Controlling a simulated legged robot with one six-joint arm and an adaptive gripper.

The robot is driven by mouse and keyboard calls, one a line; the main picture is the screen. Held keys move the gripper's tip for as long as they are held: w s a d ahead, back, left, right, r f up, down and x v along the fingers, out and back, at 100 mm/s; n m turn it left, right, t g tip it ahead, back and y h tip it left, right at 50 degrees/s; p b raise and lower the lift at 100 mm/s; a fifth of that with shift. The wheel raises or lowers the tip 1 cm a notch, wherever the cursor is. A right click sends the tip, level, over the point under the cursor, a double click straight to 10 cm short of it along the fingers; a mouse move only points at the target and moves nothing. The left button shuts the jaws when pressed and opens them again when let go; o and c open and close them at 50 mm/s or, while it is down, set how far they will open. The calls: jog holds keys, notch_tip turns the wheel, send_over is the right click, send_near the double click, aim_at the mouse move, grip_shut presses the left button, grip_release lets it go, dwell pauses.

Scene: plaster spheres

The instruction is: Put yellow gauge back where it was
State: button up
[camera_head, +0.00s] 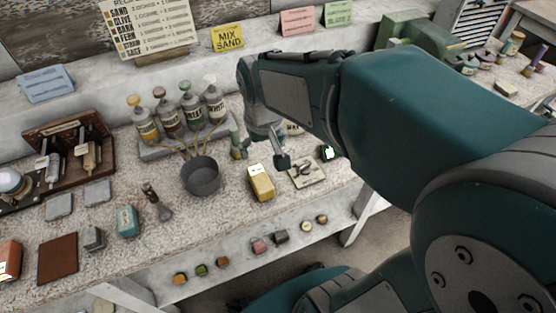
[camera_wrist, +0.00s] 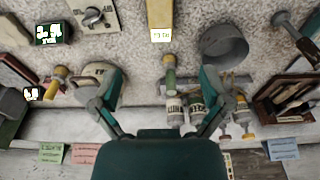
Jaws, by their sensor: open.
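The yellow gauge (camera_head: 261,183) is a small upright yellow block with a pale label on its top. It stands on the speckled counter (camera_head: 225,214) between the grey pot (camera_head: 201,175) and a pale plate with a knob (camera_head: 306,173). My gripper (camera_head: 262,155) hangs over the counter just behind the gauge, apart from it. In the wrist view the gripper (camera_wrist: 160,88) is open, with nothing held between its fingers. The gauge (camera_wrist: 160,17) shows there beyond the fingertips at the top edge, partly cut off. Its printed label is too small to read surely.
Labelled bottles (camera_head: 188,110) stand in a rack behind the pot. A yellow and green cylinder (camera_wrist: 170,70) shows near the fingers in the wrist view. A dark device with a white face (camera_head: 327,152) is right of the plate. Bare counter lies in front of the pot.

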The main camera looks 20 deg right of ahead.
jog(key=s+r+t, duration=0.4)
jog(key=s+r, duration=0.1)
jog(key=s, duration=0.5)
jog(key=shift+s+r, duration=0.25)
dwell(0.8)
